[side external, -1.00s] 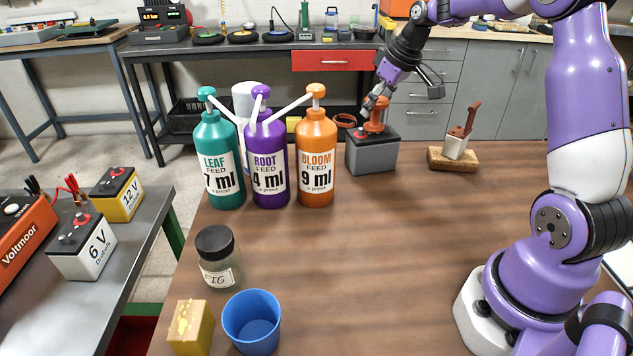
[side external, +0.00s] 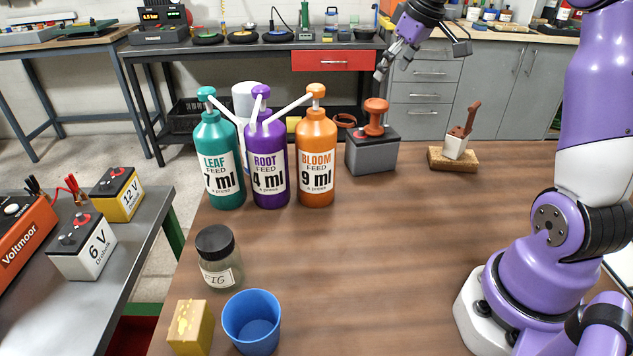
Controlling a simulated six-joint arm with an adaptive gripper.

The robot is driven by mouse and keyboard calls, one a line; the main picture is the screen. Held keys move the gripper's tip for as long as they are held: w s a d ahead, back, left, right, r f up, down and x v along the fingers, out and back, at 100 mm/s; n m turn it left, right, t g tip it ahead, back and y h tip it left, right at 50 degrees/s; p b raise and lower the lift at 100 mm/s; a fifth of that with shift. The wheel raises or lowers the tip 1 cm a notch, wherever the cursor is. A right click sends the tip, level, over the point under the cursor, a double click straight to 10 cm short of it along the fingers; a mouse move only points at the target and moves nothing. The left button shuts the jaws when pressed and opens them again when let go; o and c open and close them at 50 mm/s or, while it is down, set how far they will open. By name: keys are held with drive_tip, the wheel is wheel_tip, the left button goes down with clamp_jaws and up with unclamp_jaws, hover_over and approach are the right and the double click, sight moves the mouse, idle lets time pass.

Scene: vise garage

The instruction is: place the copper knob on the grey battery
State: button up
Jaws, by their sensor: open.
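The copper knob (side external: 376,117) stands upright on top of the grey battery (side external: 371,156), which has a dark lid and sits at the far side of the wooden table. The knob appears to touch the lid near its middle. My gripper (side external: 384,74) is open and empty, above the knob and apart from it, with its fingers pointing down.
Three pump bottles, teal (side external: 218,160), purple (side external: 267,160) and orange (side external: 316,160), stand left of the battery. A jar (side external: 218,257), blue cup (side external: 251,322) and yellow block (side external: 191,327) are in front. The table's middle is clear.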

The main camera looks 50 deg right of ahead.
drive_tip(key=s+a+r, duration=0.2)
drive_tip(key=a, duration=0.4)
drive_tip(key=s+a+r, duration=0.2)
drive_tip(key=a, duration=0.4)
drive_tip(key=s+a+f+t, duration=0.1)
drive_tip(key=s+a+f, duration=0.6)
drive_tip(key=s, duration=0.3)
drive_tip(key=shift+s+f, duration=0.15)
drive_tip(key=shift+f, duration=0.35)
